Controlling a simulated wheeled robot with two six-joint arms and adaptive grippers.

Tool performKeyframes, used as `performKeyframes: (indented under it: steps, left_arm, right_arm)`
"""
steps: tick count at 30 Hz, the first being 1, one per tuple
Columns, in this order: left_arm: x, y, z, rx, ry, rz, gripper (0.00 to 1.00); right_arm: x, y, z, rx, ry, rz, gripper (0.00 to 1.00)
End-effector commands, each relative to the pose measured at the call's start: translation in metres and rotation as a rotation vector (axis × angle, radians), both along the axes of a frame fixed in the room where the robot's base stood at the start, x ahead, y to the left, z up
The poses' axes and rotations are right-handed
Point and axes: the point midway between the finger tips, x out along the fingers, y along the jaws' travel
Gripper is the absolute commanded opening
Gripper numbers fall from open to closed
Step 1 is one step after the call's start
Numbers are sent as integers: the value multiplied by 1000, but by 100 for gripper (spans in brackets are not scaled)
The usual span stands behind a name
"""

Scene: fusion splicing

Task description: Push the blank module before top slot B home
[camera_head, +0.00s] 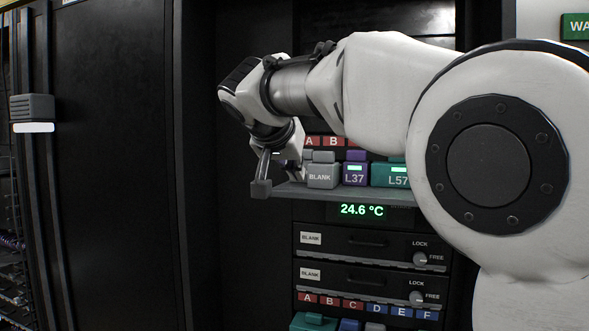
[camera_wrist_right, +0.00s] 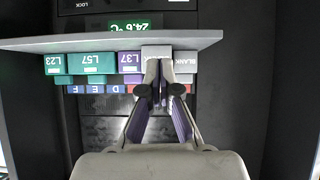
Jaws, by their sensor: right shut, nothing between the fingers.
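The blank module (camera_head: 321,177) is a light grey block labelled BLANK. It stands on the grey ledge (camera_head: 300,192) below the red A and B labels (camera_head: 333,141), left of the purple L37 module (camera_head: 355,175). My right gripper (camera_head: 262,186) is shut and empty, left of the blank module in the head view. In the right wrist view, which is upside down, its fingers (camera_wrist_right: 162,66) overlap the blank module (camera_wrist_right: 183,62) and hide part of it. I cannot tell whether they touch it. My left gripper is not in view.
The teal L57 module (camera_head: 391,175) stands right of L37; L23 (camera_wrist_right: 55,64) shows beside it in the wrist view. Below the ledge are a 24.6 °C display (camera_head: 361,210) and two drawers with LOCK/FREE knobs (camera_head: 420,258). My right arm hides the rack's upper right.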

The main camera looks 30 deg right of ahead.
Motion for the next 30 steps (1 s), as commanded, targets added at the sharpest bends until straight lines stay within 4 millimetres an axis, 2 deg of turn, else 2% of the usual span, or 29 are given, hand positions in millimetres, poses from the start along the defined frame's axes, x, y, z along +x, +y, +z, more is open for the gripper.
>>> performKeyframes:
  steps: [1,4,30]
  left_arm:
    - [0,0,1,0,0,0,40]
    - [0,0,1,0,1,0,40]
    - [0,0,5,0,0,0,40]
  right_arm:
    - [-6,0,12,0,-19,0,0]
    - [-10,-1,17,1,-32,0,0]
    - [21,-35,-1,1,-28,2,0]
